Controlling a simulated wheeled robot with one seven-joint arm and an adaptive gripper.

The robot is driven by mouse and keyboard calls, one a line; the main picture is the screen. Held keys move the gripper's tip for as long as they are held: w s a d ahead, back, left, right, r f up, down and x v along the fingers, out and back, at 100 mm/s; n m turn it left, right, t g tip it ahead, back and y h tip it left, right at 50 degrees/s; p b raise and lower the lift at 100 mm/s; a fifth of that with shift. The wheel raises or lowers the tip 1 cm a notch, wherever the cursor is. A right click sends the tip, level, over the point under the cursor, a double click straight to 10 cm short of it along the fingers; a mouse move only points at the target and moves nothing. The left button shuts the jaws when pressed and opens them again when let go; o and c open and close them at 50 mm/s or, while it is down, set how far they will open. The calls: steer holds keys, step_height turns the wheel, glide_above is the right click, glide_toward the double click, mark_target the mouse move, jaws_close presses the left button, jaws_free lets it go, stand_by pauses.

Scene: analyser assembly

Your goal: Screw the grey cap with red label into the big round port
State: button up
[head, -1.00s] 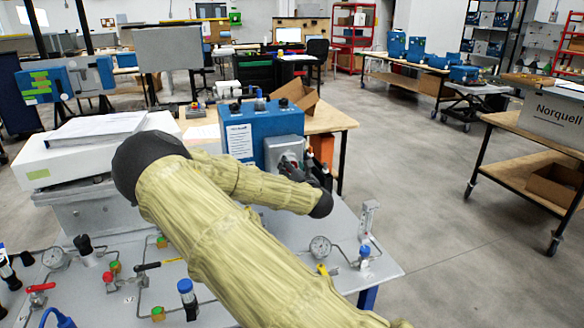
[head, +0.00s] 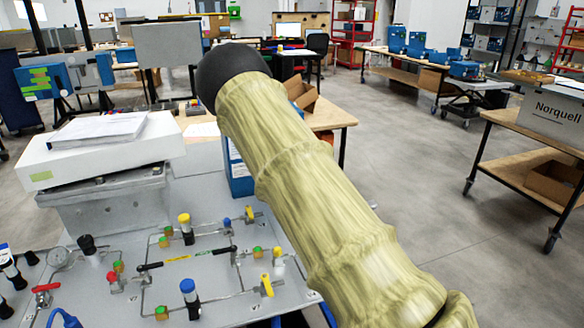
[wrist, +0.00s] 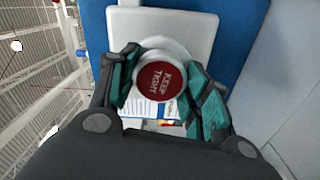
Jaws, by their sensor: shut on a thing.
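The grey cap with its round red label reading "KEEP TIGHT" (wrist: 160,80) is in the middle of the wrist view. My gripper (wrist: 166,92) is shut on it, a teal-padded finger on each side. Behind the cap is a pale grey plate (wrist: 190,28) on a blue housing (wrist: 238,55). The cap hides what lies behind it, so the big round port does not show and I cannot tell whether the cap touches it. In the head view my arm covers most of the blue analyser (head: 238,172), the cap and my gripper.
A grey panel (head: 214,268) with pipes, coloured valves and knobs lies in front. A white box with papers (head: 65,165) stands at left. A wooden table (head: 335,117) is behind the analyser. Open floor (head: 440,230) lies to the right.

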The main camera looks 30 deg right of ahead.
steer(key=m, duration=0.3)
steer(key=shift+f+m, duration=0.1)
steer(key=shift+m, duration=0.2)
steer(key=o, duration=1)
steer(key=shift+c, duration=0.2)
steer(key=n+b, duration=1.4)
steer(key=n, duration=1)
steer(key=shift+r+b, duration=0.2)
steer(key=shift+b, duration=0.15)
steer(key=shift+c, duration=0.3)
